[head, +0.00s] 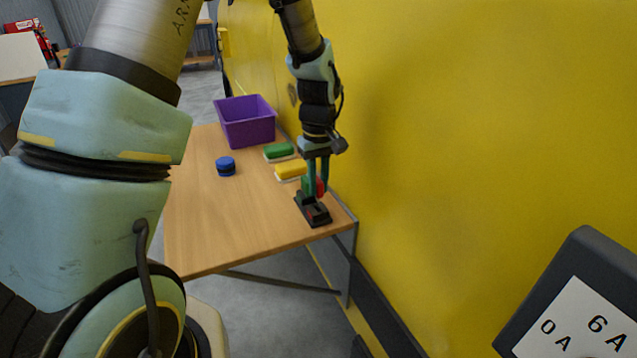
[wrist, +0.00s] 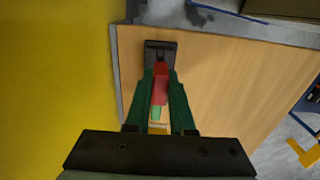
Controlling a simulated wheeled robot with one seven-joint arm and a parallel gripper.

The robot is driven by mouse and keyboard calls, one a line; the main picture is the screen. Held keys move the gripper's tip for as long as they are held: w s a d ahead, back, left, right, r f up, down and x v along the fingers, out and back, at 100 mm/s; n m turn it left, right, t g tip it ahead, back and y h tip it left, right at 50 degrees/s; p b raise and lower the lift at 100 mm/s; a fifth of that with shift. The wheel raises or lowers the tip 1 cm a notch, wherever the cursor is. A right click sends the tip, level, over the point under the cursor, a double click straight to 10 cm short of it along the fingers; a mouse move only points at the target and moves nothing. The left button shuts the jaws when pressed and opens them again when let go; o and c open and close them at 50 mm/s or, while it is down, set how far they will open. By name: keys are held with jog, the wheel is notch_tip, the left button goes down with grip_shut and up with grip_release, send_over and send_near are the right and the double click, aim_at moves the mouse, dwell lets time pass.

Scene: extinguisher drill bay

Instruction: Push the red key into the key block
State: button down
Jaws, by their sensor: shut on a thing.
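The red key (head: 320,187) is held between the fingers of my gripper (head: 316,188), just above or at the key block. In the wrist view my gripper (wrist: 160,76) has its two green fingers on either side of the red key (wrist: 160,87). The black key block (head: 312,212) sits on the table near its right front corner. It also shows in the wrist view (wrist: 152,46), just beyond the fingertips. The key's far end meets the block in that view; I cannot tell whether it is inside the slot.
A yellow sponge (head: 290,171) and a green sponge (head: 279,151) lie behind the block on the wooden table (head: 215,225). A blue round object (head: 225,166) and a purple bin (head: 246,124) stand farther off. A yellow wall (head: 450,130) runs close along the table's right side.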

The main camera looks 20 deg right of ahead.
aim_at(318, 197)
jog(key=shift+f+b, duration=1.2)
jog(key=shift+f, duration=0.8)
dwell(0.6)
jog(key=c, duration=0.7)
grip_release()
notch_tip(318, 197, up, 11)
jog(key=shift+f+b, duration=0.1)
jog(key=shift+b, duration=1.05)
jog(key=s+a+f+m, duration=0.1)
jog(key=s+a, duration=0.2)
jog(key=a, duration=1.1)
jog(key=s+a+f+m+t, duration=0.1)
jog(key=s+a+f, duration=0.1)
jog(key=a, duration=1.2)
jog(key=shift+s+t, duration=0.3)
jog(key=shift+s, duration=0.4)
jog(key=shift+a, duration=0.1)
